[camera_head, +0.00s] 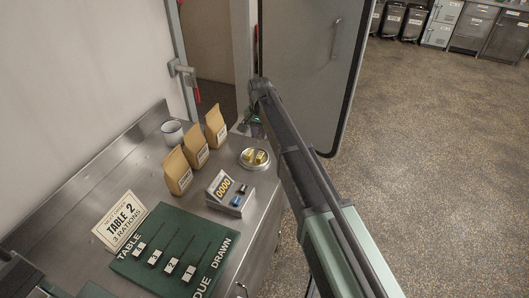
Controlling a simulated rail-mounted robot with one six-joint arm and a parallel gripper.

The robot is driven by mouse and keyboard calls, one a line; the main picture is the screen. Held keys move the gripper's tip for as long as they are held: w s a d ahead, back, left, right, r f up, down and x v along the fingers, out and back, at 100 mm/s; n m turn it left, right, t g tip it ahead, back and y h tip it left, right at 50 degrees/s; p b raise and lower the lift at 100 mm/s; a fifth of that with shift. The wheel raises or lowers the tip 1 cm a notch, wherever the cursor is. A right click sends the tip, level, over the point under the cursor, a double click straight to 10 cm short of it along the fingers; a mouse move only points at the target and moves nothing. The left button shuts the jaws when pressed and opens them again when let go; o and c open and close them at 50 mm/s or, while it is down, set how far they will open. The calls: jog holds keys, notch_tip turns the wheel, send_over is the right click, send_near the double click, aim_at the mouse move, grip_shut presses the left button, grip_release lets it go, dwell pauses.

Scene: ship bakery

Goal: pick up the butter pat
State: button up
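A few small gold pieces that look like wrapped butter pats (257,157) lie in a round metal dish (246,165) near the right edge of the steel counter. Their exact number is hard to make out. My arm reaches from the bottom right up past the dish's right side. My gripper (255,128) hangs at the arm's far end, beyond the dish and apart from it. It is small, dark and partly hidden by the arm, so its fingers cannot be made out.
Paper bags (196,146) and a metal cup (173,132) stand left of the dish. A grey counter device (230,193), a green board (173,252) and a "TABLE 2" card (121,220) lie nearer. A grey door (318,70) stands beyond my arm.

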aim_at(260, 155)
notch_tip(260, 155, down, 7)
jog(key=b, duration=0.5)
jog(key=shift+r+b, duration=0.2)
jog(key=shift+b, duration=0.2)
notch_tip(260, 155, down, 5)
jog(key=b, duration=0.4)
jog(key=shift+r+b, duration=0.1)
jog(key=shift+b, duration=0.25)
jog(key=shift+r, duration=0.25)
grip_shut()
